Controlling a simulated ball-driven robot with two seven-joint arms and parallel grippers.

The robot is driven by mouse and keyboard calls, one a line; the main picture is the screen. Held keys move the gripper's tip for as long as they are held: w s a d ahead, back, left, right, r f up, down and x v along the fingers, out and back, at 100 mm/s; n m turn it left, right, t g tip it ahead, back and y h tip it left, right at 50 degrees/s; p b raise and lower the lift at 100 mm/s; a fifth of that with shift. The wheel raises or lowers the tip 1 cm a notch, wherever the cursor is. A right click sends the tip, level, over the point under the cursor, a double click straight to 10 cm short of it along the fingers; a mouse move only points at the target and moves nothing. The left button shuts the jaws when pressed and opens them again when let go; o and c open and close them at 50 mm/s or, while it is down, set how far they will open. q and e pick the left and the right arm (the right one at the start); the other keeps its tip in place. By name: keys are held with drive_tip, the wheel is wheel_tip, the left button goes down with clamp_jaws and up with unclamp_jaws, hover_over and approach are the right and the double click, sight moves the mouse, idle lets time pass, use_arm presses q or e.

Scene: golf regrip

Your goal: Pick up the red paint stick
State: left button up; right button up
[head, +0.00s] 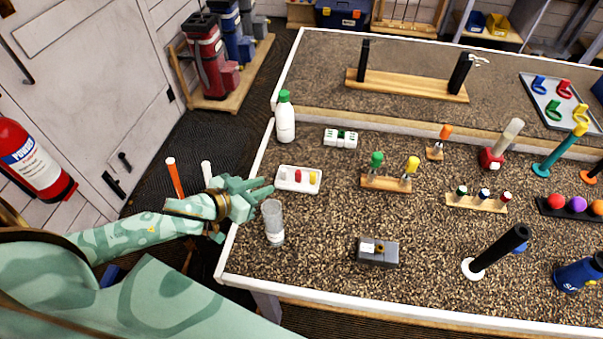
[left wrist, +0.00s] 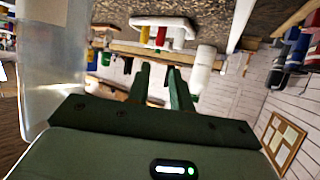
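The red paint stick (head: 298,175) stands in a small white tray (head: 291,188), between a white stick (head: 284,172) and a yellow stick (head: 312,177). In the left wrist view, which looks upside down, the red stick (left wrist: 161,36) points down from the tray (left wrist: 160,20), beyond the fingers. My left gripper (head: 264,187) is just left of the tray in the head view, apart from the sticks. Its two fingers (left wrist: 160,80) are spread with an empty gap. My right gripper is not in view.
A clear cylinder (head: 273,225) stands close below my left gripper and looms at the left of the wrist view (left wrist: 50,70). A white bottle with a green cap (head: 285,120) stands behind the tray. A grey block (head: 377,252) and a two-tool wooden stand (head: 386,183) are to the right.

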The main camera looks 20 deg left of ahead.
use_arm(q)
drive_tip(key=b, duration=0.1)
approach(296, 174)
drive_tip(key=x, duration=0.4)
drive_tip(key=shift+w, duration=0.15)
drive_tip(key=b+x, duration=0.1)
drive_tip(key=x, duration=0.4)
drive_tip(key=shift+w+b, duration=0.15)
drive_tip(key=shift+b, duration=0.25)
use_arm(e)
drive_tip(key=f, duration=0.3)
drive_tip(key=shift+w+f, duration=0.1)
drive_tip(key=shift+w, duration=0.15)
use_arm(q)
clamp_jaws()
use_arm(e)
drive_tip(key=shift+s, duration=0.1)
